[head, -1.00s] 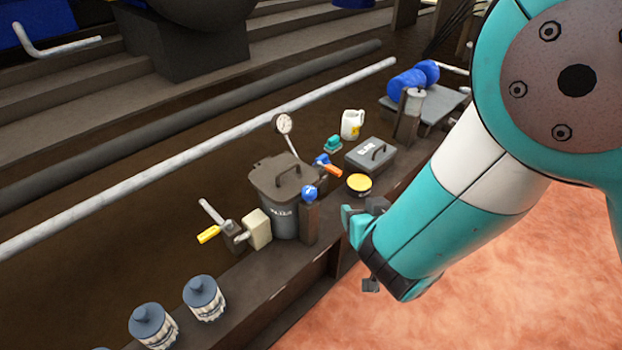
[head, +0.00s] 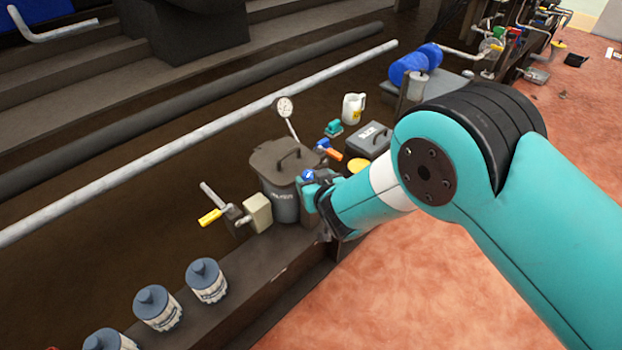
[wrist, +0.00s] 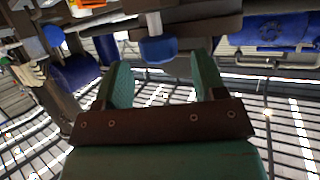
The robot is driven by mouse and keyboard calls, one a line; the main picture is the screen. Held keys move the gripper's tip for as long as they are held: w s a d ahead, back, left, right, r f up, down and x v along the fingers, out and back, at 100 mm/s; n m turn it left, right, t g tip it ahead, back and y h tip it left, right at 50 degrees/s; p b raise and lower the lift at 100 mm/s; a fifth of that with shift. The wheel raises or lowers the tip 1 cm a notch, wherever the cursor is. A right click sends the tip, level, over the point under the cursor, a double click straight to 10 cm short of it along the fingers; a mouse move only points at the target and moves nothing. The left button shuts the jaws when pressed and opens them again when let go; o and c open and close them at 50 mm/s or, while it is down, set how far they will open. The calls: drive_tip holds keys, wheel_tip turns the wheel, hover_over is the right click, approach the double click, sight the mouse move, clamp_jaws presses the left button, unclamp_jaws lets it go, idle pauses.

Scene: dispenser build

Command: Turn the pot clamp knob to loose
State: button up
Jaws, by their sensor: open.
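The blue knob (head: 308,174) sits on a post in front of the dark lidded pot (head: 285,205). I take it to be the pot clamp knob. My gripper (head: 312,190) is at the knob in the head view and partly covers it and the post. In the wrist view, the blue knob (wrist: 158,50) on a pale stem lies just beyond and between the two teal fingertips of my gripper (wrist: 160,70). The fingers are apart, with a clear gap between them. I cannot tell whether either finger touches the knob.
A yellow-handled valve (head: 211,216) and a beige box (head: 257,212) stand left of the pot. A dial gauge (head: 285,108), an orange-handled valve (head: 328,150) and a grey box (head: 368,140) are behind. Several grey-capped canisters (head: 206,280) line the front ledge.

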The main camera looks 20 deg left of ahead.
sight(311, 176)
drive_tip(key=shift+b+x, duration=0.3)
drive_tip(key=shift+x, duration=1.25)
drive_tip(key=c, duration=0.9)
